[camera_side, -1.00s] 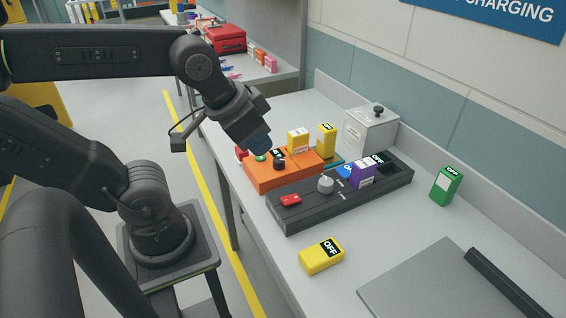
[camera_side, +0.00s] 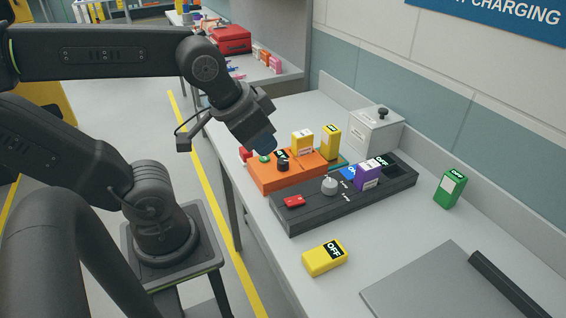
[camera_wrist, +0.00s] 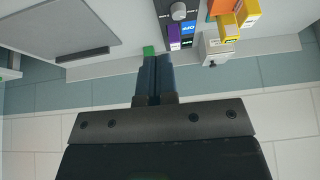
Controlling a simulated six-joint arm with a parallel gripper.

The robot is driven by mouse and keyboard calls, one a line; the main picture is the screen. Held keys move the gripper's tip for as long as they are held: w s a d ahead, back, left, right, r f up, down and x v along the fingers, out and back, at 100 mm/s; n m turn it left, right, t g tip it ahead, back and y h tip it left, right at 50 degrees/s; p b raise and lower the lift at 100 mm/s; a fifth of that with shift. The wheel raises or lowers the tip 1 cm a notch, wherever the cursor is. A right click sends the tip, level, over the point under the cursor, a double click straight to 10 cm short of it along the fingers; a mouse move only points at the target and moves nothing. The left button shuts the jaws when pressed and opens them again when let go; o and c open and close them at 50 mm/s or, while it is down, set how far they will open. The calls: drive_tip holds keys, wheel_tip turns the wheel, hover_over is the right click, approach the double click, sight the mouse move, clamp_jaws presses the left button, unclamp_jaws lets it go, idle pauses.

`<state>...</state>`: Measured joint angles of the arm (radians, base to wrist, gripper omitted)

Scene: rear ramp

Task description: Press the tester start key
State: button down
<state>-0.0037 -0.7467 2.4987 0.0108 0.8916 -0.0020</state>
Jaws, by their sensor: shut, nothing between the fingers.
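An orange unit (camera_side: 290,178) stands on the bench with a small green key (camera_side: 265,158), a black knob (camera_side: 283,166) and a red part (camera_side: 246,154) at its left end. No lettering there is readable, so I cannot tell for certain which key is the tester start key. My gripper (camera_side: 263,143) is shut and empty, its blue fingers pointing down over the left end of the orange unit, close to the green key. I cannot tell whether they touch it. In the wrist view the closed fingers (camera_wrist: 156,60) show, with the orange unit (camera_wrist: 219,8) at the top.
A black panel (camera_side: 340,200) with a red switch (camera_side: 294,201), grey knob (camera_side: 329,186) and purple block (camera_side: 368,175) lies in front. Yellow blocks (camera_side: 302,142) (camera_side: 330,141) and a lidded grey box (camera_side: 375,130) stand behind.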

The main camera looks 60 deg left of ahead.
drive_tip(key=w+a+r+m+t+y, duration=0.1)
drive_tip(key=w+a+m+t+y, duration=0.4)
drive_tip(key=w+a, duration=1.1)
drive_tip(key=s+a+f+m+g+h, duration=0.2)
drive_tip(key=s+a+f+m+h, duration=0.4)
drive_tip(key=s+f+m+h, duration=0.1)
wheel_tip(320, 180, down, 3)
drive_tip(key=shift+s+r+m+h, duration=0.1)
drive_tip(key=shift+s+m+h, duration=0.15)
drive_tip(key=shift+m+h, duration=0.7)
drive_tip(key=shift+f, duration=4.45)
drive_tip(key=shift+f, duration=0.4)
